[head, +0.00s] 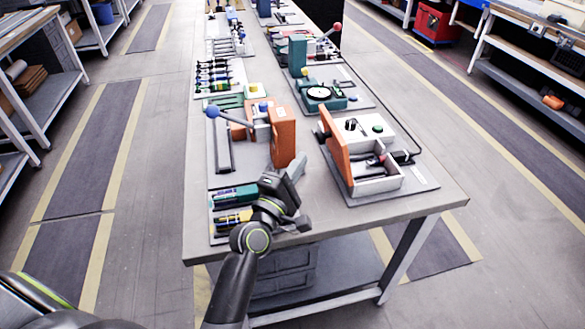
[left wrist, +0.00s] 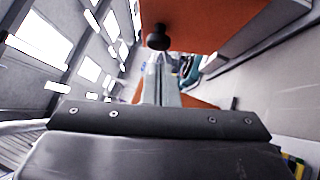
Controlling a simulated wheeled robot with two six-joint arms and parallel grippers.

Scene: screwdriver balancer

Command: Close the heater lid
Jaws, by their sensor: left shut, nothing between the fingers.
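The heater (head: 377,185) is a white open box on a grey base plate at the table's near right. Its orange lid (head: 336,150) stands open, upright along the box's left side. In the left wrist view a large orange panel (left wrist: 225,22) with a round black knob (left wrist: 158,38) fills the top; it looks like this lid. My left gripper (head: 297,167) is shut and empty, left of the lid and by the foot of an orange block. Its fingertips (left wrist: 160,62) show just below the knob in the wrist view; I cannot tell whether they touch. My right gripper is out of view.
An orange press block (head: 284,138) with a blue-knobbed lever (head: 212,111) stands just beyond my left gripper. A tray of coloured tools (head: 233,200) lies to its left. A green device (head: 318,94) sits behind the heater. The table's front right corner is bare.

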